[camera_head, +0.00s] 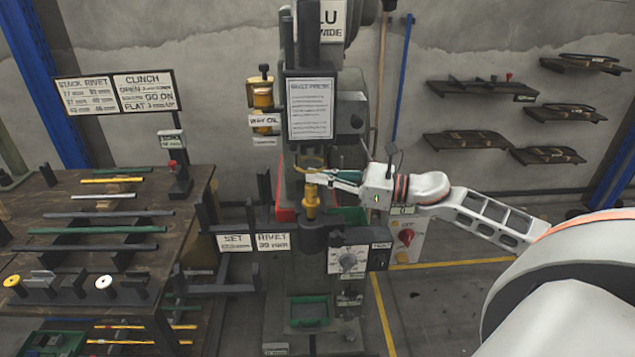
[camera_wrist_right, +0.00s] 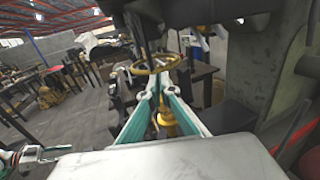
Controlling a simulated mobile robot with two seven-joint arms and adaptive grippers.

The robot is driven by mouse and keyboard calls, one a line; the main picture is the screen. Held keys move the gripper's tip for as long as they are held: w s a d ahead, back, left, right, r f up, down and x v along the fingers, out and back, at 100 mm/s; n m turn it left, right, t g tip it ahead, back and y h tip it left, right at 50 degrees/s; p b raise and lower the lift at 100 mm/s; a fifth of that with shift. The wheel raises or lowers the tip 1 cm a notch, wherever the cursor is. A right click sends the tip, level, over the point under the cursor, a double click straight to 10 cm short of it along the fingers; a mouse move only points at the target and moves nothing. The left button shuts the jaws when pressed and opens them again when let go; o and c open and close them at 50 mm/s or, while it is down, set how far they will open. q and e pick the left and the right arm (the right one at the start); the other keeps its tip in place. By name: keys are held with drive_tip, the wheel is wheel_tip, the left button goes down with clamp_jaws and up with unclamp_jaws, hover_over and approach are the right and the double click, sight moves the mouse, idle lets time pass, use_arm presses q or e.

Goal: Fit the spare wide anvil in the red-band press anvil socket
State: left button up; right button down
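A gold-coloured anvil-like part (camera_head: 310,203) stands upright in the dark cylindrical socket (camera_head: 313,236) of the middle press. My right gripper (camera_head: 309,179) reaches in from the right, level with the top of that part. In the right wrist view its teal fingers (camera_wrist_right: 165,98) point ahead with a narrow gap, and the gold part (camera_wrist_right: 167,122) shows between and beyond them. I cannot tell whether they touch it. A grey and teal shape at the lower left of that view looks like my left gripper (camera_wrist_right: 42,154); its opening is unclear.
A gold ring (camera_head: 308,163) hangs under the press head, close above my right gripper.

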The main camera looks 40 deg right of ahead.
sight(318, 202)
drive_tip(key=shift+f+b, duration=0.7)
drive_tip(key=shift+f, duration=0.4)
drive_tip(key=shift+f+b, duration=0.3)
drive_tip(key=shift+f, duration=0.4)
drive_tip(key=shift+b, duration=0.3)
drive_tip(key=c, duration=2.2)
unclamp_jaws()
drive_tip(key=shift+f, duration=0.1)
drive_tip(key=shift+s, duration=0.15)
drive_tip(key=v, duration=1.1)
drive_tip(key=shift+s+d, duration=0.25)
drive_tip(key=shift+s, duration=0.05)
